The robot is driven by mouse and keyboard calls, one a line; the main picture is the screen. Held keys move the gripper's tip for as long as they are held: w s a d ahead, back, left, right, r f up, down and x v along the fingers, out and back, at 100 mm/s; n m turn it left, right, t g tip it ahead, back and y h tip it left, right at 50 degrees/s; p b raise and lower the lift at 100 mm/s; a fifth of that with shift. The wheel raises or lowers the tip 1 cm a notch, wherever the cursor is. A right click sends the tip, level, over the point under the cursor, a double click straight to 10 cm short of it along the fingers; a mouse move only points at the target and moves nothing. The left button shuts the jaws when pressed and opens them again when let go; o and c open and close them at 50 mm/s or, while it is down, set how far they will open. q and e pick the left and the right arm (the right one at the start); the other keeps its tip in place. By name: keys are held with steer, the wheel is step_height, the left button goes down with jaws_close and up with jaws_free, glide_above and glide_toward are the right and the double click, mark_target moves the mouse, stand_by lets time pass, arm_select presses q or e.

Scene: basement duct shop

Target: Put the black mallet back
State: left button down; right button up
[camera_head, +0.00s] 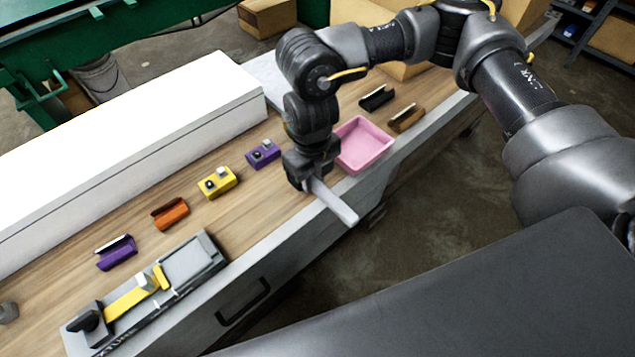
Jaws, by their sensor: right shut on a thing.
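My right gripper (312,178) points down over the front edge of the workbench, left of the pink tray. It is shut on a light grey bar-like thing (336,203), which sticks out toward the lower right past the bench edge. The dark gripper hides its other end, so I cannot tell for sure that it is the black mallet. No other mallet can be made out. A small black holder-like block (377,98) with a pale edge lies behind the pink tray. My left gripper is not in view.
The pink tray (363,146) is empty. A brown block (406,118), yellow block (217,183), orange block (170,213) and two purple blocks (263,154) (117,253) lie on the bench. A grey fixture (192,262) with a yellow strip is front left. A long white box (130,150) lines the back.

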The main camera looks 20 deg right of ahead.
mark_target(318, 188)
steer(key=shift+s+d+f, duration=0.1)
steer(key=shift+d+f, duration=0.3)
steer(key=shift+f, duration=0.05)
step_height(318, 188, down, 3)
steer(key=shift+d+p, duration=0.15)
steer(key=shift+p, duration=0.45)
steer(key=shift+f, duration=0.2)
steer(key=shift+f, duration=0.2)
steer(key=o, duration=1)
steer(key=shift+r, duration=0.1)
